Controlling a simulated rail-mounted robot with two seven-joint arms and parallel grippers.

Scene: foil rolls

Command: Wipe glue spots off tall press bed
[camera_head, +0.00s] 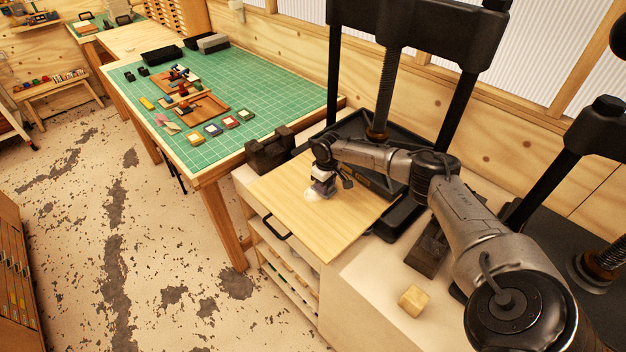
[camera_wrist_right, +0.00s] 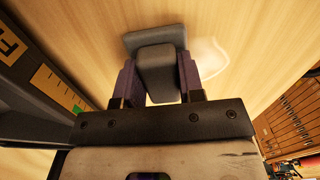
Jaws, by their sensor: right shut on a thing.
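The press bed (camera_head: 290,215) is a pale wooden board with a dark handle at its front edge. My right gripper (camera_head: 322,182) is above the board. In the right wrist view, the right gripper (camera_wrist_right: 158,85) is shut on a grey wiping block (camera_wrist_right: 157,68), with a finger on either side. The block's wider end lies close to the board; I cannot tell whether it touches. A pale glossy glue spot (camera_wrist_right: 213,60) lies just right of the block. It shows as a whitish patch in the head view (camera_head: 312,193), partly hidden by the gripper. My left gripper is not in view.
A black press frame (camera_head: 384,70) with a central screw stands behind the board. Left is a table with a green mat (camera_head: 270,90) holding small parts. A dark metal block (camera_head: 271,150) and a wooden cube (camera_head: 414,300) sit beside the board. The board's front half is clear.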

